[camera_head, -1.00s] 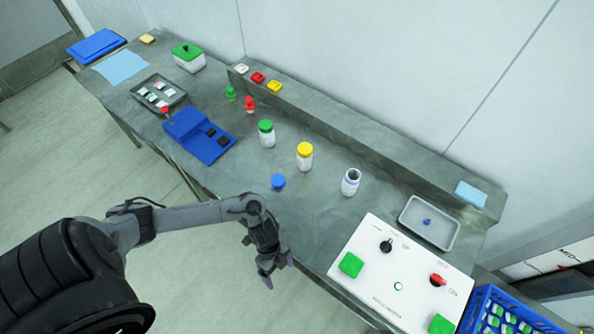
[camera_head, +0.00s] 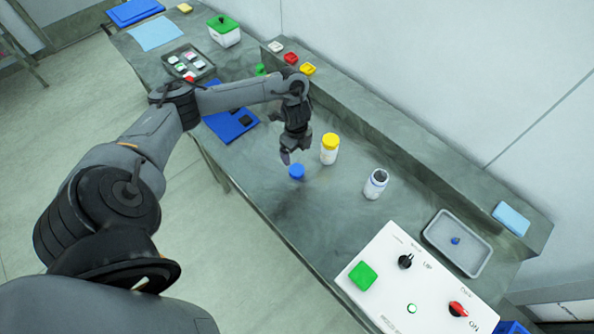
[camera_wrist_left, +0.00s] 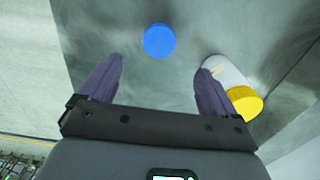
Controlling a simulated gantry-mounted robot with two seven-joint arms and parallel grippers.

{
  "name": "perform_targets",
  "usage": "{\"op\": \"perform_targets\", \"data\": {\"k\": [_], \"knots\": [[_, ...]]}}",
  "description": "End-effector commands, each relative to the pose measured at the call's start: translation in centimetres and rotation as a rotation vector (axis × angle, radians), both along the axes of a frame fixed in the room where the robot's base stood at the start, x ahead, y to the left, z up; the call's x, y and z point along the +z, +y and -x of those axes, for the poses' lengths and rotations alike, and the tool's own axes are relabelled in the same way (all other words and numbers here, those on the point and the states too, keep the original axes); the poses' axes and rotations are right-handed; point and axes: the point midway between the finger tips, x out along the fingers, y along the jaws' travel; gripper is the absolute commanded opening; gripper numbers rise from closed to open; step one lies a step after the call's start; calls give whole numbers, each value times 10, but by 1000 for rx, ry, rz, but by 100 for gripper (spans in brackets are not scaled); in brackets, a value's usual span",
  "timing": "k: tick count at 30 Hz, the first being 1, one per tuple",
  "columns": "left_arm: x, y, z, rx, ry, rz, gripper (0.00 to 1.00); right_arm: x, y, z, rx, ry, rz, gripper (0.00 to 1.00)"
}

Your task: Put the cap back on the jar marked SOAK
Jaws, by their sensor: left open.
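In the left wrist view the blue cap (camera_wrist_left: 159,41) shows ahead between the two open, empty fingers (camera_wrist_left: 155,85). A white jar with a yellow cap (camera_head: 329,149) stands close by; in the wrist view it (camera_wrist_left: 232,85) is by the right-hand finger. My right gripper is not in view.
A grey tray (camera_head: 430,229) with a small blue object lies right of the open jar. A white control panel (camera_head: 388,262) with green buttons and knobs is at the front. A blue stand (camera_head: 222,128) is partly behind my arm. Bare bench surrounds the cap's front side.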

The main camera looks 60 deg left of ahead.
Motion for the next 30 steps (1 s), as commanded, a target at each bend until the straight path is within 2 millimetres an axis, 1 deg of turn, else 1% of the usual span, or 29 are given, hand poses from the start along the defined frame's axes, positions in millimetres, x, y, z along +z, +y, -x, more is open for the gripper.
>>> {"op": "perform_targets", "data": {"k": [5,8,15,19,23,30], "knots": [[-1,-1,0,0,0,1,91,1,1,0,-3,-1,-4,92],[-7,-1,0,0,1,2,91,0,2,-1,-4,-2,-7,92],[-39,-1,1,1,2,3,91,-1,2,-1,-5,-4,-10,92],[-51,-1,0,0,1,1,91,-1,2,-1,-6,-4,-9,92],[-57,-1,0,0,1,0,91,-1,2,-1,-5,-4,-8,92],[-57,-1,0,0,1,0,91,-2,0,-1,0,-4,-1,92]]}}
